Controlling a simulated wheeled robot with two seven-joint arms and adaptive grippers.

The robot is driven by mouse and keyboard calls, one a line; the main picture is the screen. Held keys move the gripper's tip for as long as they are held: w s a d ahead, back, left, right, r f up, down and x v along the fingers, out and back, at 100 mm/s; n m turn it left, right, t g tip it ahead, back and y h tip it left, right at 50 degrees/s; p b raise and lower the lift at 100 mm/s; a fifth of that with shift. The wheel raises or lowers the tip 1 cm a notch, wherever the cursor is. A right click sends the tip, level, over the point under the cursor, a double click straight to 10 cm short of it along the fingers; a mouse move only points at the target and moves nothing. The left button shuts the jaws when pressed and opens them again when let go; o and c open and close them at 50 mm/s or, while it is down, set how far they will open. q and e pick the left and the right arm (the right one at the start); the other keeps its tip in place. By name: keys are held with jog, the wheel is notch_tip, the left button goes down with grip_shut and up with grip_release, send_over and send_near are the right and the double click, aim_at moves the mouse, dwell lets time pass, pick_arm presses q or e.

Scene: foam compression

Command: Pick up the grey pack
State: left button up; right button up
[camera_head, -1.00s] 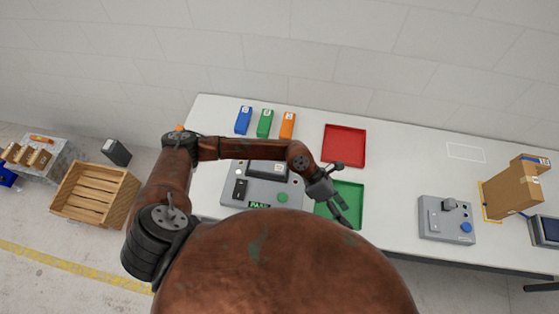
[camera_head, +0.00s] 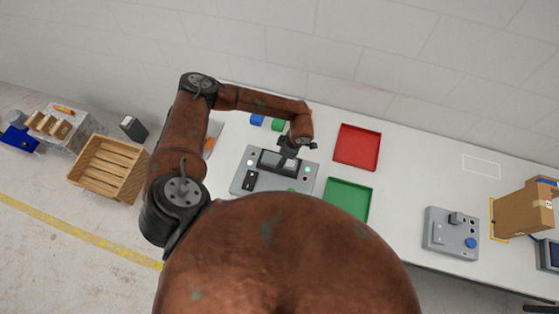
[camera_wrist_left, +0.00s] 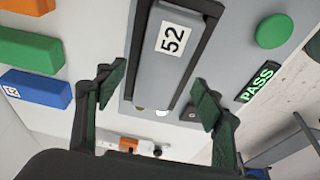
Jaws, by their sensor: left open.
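The grey pack (camera_wrist_left: 165,65) lies in the dark-edged slot of a grey test machine (camera_wrist_left: 225,55), with a white label reading 52. In the head view the machine (camera_head: 243,184) stands on the white table, and the pack is mostly hidden by my gripper. My left gripper (camera_head: 289,151) is over the machine. In the left wrist view its open fingers (camera_wrist_left: 158,90) show one on each side of the pack's near end, with nothing between them that I can see gripped. My right gripper is not in view.
Blue (camera_head: 257,119) and green (camera_head: 278,125) blocks stand behind the machine; an orange one (camera_wrist_left: 28,5) shows in the wrist view. A red tray (camera_head: 357,147) and green tray (camera_head: 348,200) are empty. A control box (camera_head: 451,232) and carton (camera_head: 525,210) stand right. The display (camera_wrist_left: 257,82) reads PASS.

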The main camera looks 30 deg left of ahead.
pick_arm(q)
jog(key=shift+x, duration=0.95)
jog(key=shift+d, duration=0.1)
jog(key=c, duration=1.3)
